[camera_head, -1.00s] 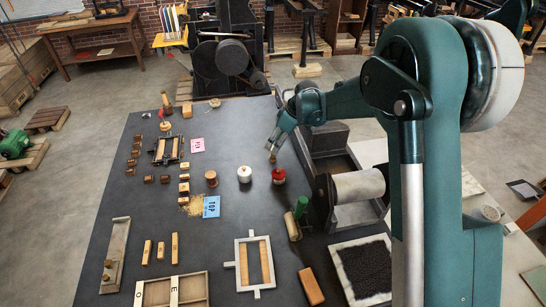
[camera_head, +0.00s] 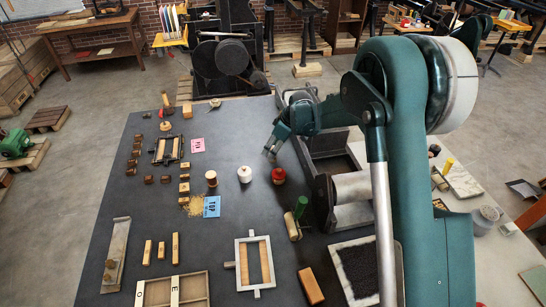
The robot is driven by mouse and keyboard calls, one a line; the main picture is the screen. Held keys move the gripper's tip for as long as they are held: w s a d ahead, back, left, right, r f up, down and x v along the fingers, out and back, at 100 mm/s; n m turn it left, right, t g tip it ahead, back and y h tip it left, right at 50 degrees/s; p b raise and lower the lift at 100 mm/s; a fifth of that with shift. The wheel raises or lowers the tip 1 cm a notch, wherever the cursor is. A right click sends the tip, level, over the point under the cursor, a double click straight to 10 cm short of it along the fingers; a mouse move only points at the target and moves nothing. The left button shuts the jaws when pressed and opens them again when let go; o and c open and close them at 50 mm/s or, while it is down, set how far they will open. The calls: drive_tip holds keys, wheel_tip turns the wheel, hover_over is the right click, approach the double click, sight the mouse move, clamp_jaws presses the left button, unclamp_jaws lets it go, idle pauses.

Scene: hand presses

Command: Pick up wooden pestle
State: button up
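A slim upright wooden piece (camera_head: 165,99), which may be the wooden pestle, stands at the far left corner of the dark table; it is too small to be sure. A turned wooden spool-like piece (camera_head: 211,178) stands mid-table. My gripper (camera_head: 271,151) hangs above the table's far right part, clear of both pieces and pointing down. Its fingertips are small and dark, and I cannot tell how far apart they are. No object shows clearly between them.
A white-topped jar (camera_head: 244,174) and a red-topped jar (camera_head: 278,176) stand mid-table. A green-handled roller (camera_head: 296,218) lies nearer. A metal press (camera_head: 335,185) stands along the right side. Small wooden blocks (camera_head: 184,188) lie left. The dark table (camera_head: 225,135) is bare left of my gripper.

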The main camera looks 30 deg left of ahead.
idle(0.3)
drive_tip(key=c, duration=1.1)
drive_tip(key=shift+r, duration=0.15)
drive_tip(key=shift+r+b, duration=0.3)
drive_tip(key=shift+r, duration=4.55)
